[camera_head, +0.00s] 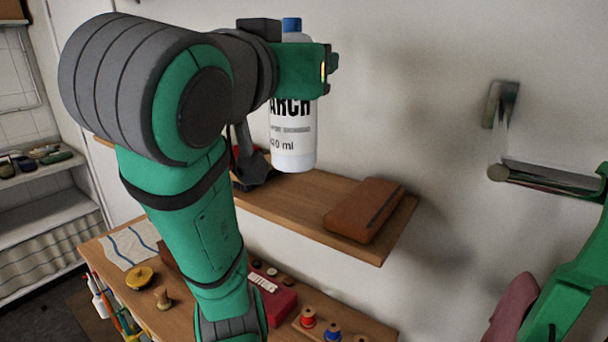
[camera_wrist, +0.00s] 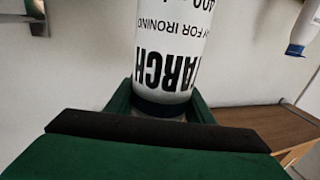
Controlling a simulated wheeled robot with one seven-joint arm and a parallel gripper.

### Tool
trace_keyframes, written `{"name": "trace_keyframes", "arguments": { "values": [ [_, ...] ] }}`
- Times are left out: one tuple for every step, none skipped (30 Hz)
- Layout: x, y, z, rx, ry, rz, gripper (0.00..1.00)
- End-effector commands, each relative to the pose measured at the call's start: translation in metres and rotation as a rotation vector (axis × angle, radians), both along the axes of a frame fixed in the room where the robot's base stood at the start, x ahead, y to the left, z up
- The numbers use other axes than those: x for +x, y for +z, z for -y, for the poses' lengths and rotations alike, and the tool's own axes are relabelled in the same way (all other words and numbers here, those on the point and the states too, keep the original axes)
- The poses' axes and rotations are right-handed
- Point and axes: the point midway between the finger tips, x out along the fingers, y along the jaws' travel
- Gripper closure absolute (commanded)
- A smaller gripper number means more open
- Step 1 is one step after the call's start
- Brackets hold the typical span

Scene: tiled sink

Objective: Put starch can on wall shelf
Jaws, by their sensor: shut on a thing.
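The starch can (camera_head: 293,140) is a white cylinder with black lettering and a blue cap. It hangs upright above the wooden wall shelf (camera_head: 290,208) in the head view, and its base appears in front of or above the shelf's back part. My gripper (camera_head: 305,72) is shut on the can's upper part, just below the cap. In the wrist view the can (camera_wrist: 170,50) appears upside down between my fingers (camera_wrist: 160,105). My arm hides the left part of the shelf.
A brown box-like object (camera_head: 363,209) lies on the shelf's right end, and a dark object (camera_head: 252,172) is on its left. Between them the shelf is bare. A table below holds a red box (camera_head: 272,292) and thread spools (camera_head: 308,318). A metal bracket (camera_head: 503,105) juts from the wall at right.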

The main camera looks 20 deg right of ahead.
Motion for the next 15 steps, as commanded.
{"name": "trace_keyframes", "arguments": {
  "values": [
    [0.002,-0.001,0.002,-0.001,-0.001,-0.002,1.0],
    [0.005,-0.003,0.004,-0.001,-0.001,-0.003,1.0],
    [0.011,-0.006,0.007,-0.002,-0.002,-0.005,1.0],
    [0.015,-0.009,0.011,-0.001,-0.003,-0.007,1.0],
    [0.02,-0.012,0.015,0.0,-0.005,-0.006,1.0],
    [0.028,-0.016,0.019,-0.001,-0.007,-0.007,1.0],
    [0.033,-0.019,0.023,-0.001,-0.007,-0.007,1.0],
    [0.038,-0.021,0.026,-0.001,-0.008,-0.007,1.0],
    [0.046,-0.025,0.031,-0.002,-0.01,-0.006,1.0],
    [0.051,-0.028,0.034,-0.002,-0.01,-0.006,1.0],
    [0.056,-0.03,0.038,-0.002,-0.011,-0.005,1.0],
    [0.063,-0.034,0.043,0.0,-0.013,-0.006,1.0],
    [0.068,-0.037,0.046,-0.001,-0.014,-0.006,1.0],
    [0.073,-0.04,0.049,-0.001,-0.014,-0.006,1.0],
    [0.08,-0.045,0.052,-0.001,-0.012,-0.006,1.0]
  ]
}}
